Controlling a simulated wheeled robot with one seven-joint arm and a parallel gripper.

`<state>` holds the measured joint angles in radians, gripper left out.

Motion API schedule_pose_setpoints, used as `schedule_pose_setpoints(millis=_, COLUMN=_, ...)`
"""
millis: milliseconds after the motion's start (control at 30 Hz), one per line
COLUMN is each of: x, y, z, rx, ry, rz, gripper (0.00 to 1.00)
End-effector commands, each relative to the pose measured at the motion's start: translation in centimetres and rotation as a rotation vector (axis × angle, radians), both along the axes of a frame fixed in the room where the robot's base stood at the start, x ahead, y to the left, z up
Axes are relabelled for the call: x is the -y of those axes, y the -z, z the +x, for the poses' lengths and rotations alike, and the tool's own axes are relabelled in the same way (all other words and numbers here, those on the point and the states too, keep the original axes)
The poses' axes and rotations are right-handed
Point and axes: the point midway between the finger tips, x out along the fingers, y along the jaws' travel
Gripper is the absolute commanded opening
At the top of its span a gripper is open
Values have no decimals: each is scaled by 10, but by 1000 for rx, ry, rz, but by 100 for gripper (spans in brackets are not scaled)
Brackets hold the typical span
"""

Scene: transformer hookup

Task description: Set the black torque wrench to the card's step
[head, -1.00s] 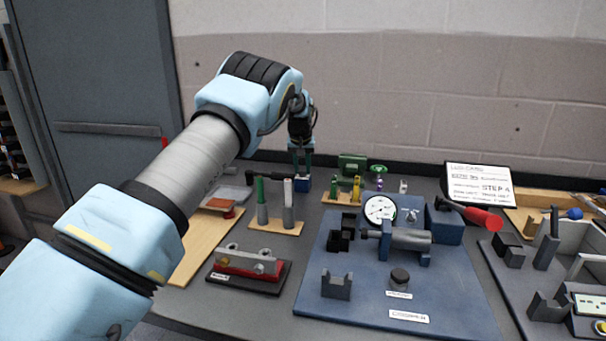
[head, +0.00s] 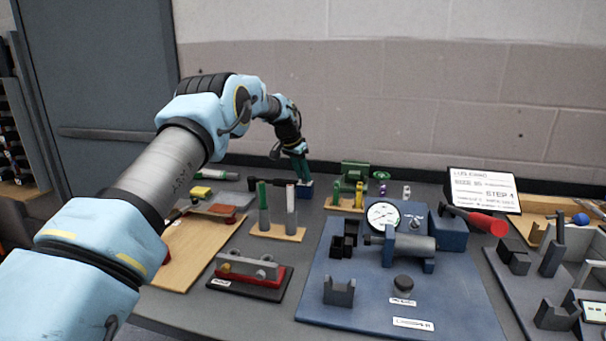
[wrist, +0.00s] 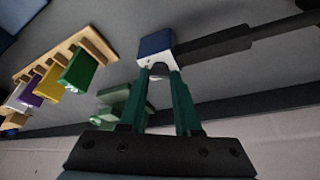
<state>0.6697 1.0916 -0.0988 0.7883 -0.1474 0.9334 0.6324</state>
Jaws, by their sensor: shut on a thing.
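The black torque wrench (head: 278,182) lies at the back of the bench, left of centre. Its black shaft also shows in the wrist view (wrist: 215,45), running off to the right. At its near end is a white and blue piece (wrist: 156,46); in the head view the blue part (head: 306,190) sits low by the bench top. My gripper (head: 303,180) reaches down from above, its green fingers shut on this end piece. The card (head: 483,190) stands at the back right; it reads "STEP" with a digit too blurred to be sure of.
A wooden rack (head: 344,205) with green and yellow pegs stands just right of my gripper. A peg stand (head: 280,233) and a red clamp block (head: 250,270) are nearer.

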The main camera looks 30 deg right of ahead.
Motion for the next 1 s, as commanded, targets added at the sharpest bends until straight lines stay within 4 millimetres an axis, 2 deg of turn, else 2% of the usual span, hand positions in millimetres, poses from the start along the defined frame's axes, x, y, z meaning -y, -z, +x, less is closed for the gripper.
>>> schedule_pose_setpoints(millis=467, x=0, y=0, z=0, rx=-1, ry=14, rz=1, gripper=0)
schedule_pose_setpoints(millis=500, x=0, y=0, z=0, rx=-1, ry=14, rz=1, gripper=34)
schedule_pose_setpoints(millis=767, x=0, y=0, z=0, rx=-1, ry=14, rz=1, gripper=62)
schedule_pose_setpoints(millis=1000, x=0, y=0, z=0, rx=-1, ry=14, rz=0, gripper=62)
